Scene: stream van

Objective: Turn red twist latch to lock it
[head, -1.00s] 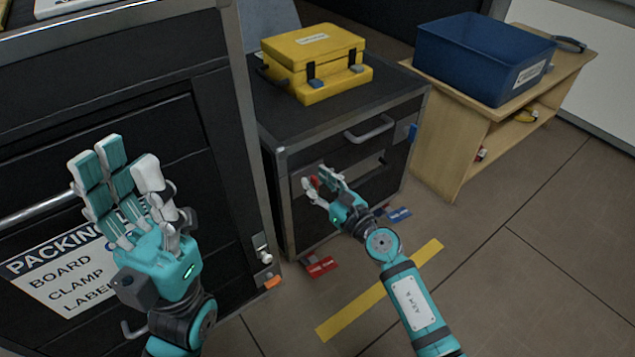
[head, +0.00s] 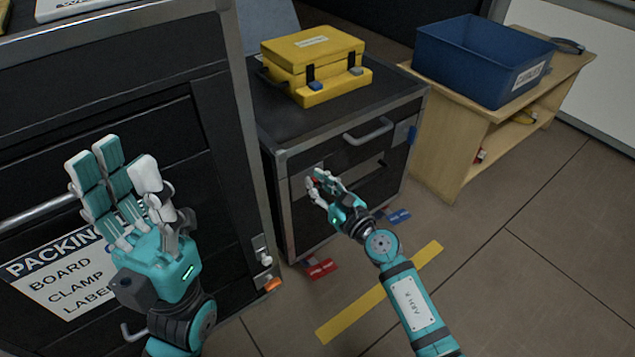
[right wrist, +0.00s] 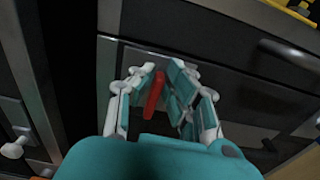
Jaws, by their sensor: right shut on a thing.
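The red twist latch (right wrist: 153,96) is on the front of the low black cabinet (head: 345,110). In the right wrist view its handle stands nearly upright, its top leaning slightly right. My right gripper (head: 319,186) is at the cabinet front, shut on the latch, with fingers on both sides in the right wrist view (right wrist: 156,78). In the head view the fingers hide most of the latch. My left gripper (head: 115,165) is open and empty, its fingers pointing up, in front of the larger black cabinet at left.
A yellow case (head: 312,60) sits on the low cabinet, above a grey drawer handle (head: 368,132). A blue bin (head: 470,65) stands on a wooden shelf unit (head: 445,150) at right. Red (head: 321,269) and blue (head: 398,216) tags show low by the cabinet. The floor at right is clear.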

